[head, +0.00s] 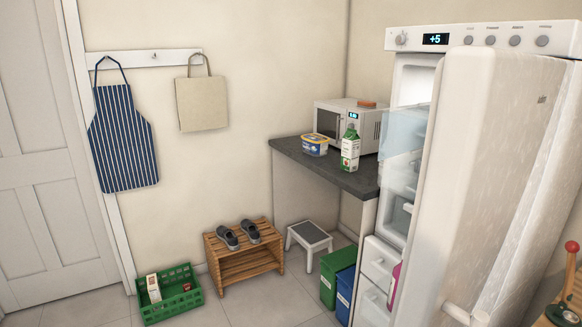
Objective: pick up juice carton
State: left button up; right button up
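A green and white juice carton (350,149) with a green cap stands upright on the dark counter (352,181), in front of the microwave. In the green crate (171,309) on the floor at the lower left, a white and red carton (153,288) stands upright; I cannot tell what it holds. Neither of my grippers shows in the head view.
The open fridge door (490,170) fills the right side. A shoe rack (245,265), step stool (310,240) and bins (336,277) stand on the floor.

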aim_at(351, 140)
jog(key=i+j+z, duration=0.55)
jog(key=i, duration=0.15)
jog(key=i+j+z, duration=0.25)
jog(key=i+j, duration=0.35)
jog(key=j, duration=0.1)
